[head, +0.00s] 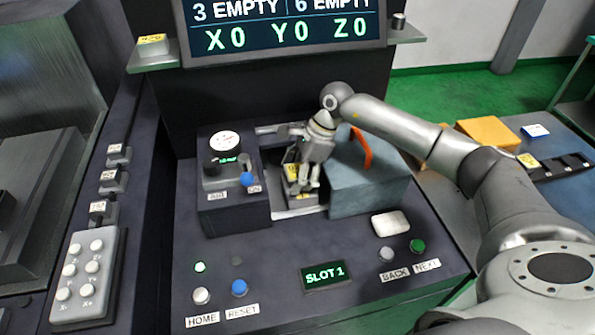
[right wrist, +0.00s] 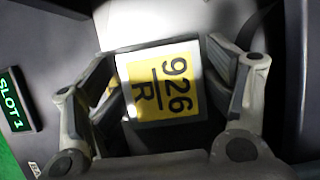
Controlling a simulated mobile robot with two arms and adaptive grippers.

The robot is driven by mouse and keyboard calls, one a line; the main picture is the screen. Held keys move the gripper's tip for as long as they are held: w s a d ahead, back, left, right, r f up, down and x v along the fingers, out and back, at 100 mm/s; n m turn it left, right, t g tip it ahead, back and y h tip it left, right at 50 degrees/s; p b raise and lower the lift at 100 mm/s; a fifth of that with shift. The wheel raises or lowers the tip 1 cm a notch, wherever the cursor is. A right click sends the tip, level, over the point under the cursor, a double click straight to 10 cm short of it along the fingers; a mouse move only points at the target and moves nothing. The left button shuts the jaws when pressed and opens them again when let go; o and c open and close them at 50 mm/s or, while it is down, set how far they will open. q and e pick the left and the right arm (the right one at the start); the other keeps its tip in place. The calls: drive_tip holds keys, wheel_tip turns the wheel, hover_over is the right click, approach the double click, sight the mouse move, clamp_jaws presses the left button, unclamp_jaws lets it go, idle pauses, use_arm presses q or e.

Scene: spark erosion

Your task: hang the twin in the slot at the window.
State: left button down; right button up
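A block with a yellow label reading 926 R (right wrist: 160,88), perhaps the twin, is between the fingers of my right gripper (right wrist: 165,75) in the right wrist view. The fingers flank it closely; I cannot tell whether they press on it. In the head view my right gripper (head: 303,180) points down into the opening (head: 300,212) between the gauge box and a blue-grey box. Yellow shows beside its fingers there. The slot itself is hidden by the gripper. My left gripper is not in view.
The gauge box (head: 232,212) is left of the opening. The blue-grey box (head: 370,190) with an orange handle is close on its right. A SLOT 1 display (head: 324,275) sits in front, among buttons. A screen (head: 285,30) stands behind. A yellow block (head: 487,132) lies at right.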

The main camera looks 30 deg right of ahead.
drive_tip(key=shift+d+f, duration=0.15)
drive_tip(key=shift+f, duration=0.15)
drive_tip(key=shift+s+d+r, duration=0.1)
drive_tip(key=shift+r+p, duration=0.6)
drive_tip(key=w+b+v, duration=0.1)
drive_tip(key=b+v, duration=0.2)
drive_tip(key=v, duration=0.9)
drive_tip(key=shift+s+r, duration=0.2)
drive_tip(key=shift+s, duration=0.15)
drive_tip(key=shift+f, duration=0.1)
